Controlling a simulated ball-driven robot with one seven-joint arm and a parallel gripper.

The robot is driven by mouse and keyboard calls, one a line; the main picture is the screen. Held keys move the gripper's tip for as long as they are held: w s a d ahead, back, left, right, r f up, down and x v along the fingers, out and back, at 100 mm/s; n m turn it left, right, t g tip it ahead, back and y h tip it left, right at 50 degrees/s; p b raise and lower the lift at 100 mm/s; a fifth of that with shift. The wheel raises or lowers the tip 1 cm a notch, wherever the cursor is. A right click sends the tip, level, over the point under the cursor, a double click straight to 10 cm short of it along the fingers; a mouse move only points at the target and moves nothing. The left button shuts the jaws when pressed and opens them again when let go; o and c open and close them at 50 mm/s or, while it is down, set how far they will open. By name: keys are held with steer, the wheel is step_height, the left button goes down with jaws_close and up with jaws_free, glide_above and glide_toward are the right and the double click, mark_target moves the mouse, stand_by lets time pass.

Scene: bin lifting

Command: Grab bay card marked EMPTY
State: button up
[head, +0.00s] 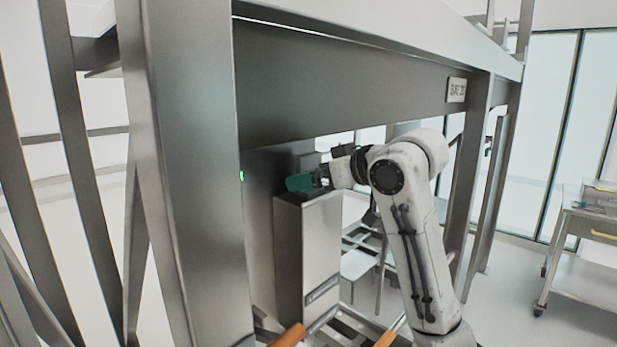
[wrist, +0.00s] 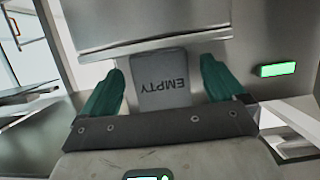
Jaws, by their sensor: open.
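The bay card (wrist: 160,80) is a grey plate with the word EMPTY. The card cannot be made out in the head view.
The tall grey box (head: 308,250) stands inside a metal frame. A thick post (head: 185,170) rises to its left, with a green light (wrist: 277,69) nearby. A bay sign (head: 456,90) hangs on the beam (head: 340,95). A cart (head: 590,228) stands at the far right.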

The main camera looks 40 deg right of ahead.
steer(key=shift+x, duration=1.1)
steer(key=shift+c, duration=0.4)
steer(key=c, duration=1)
steer(key=shift+r, duration=0.2)
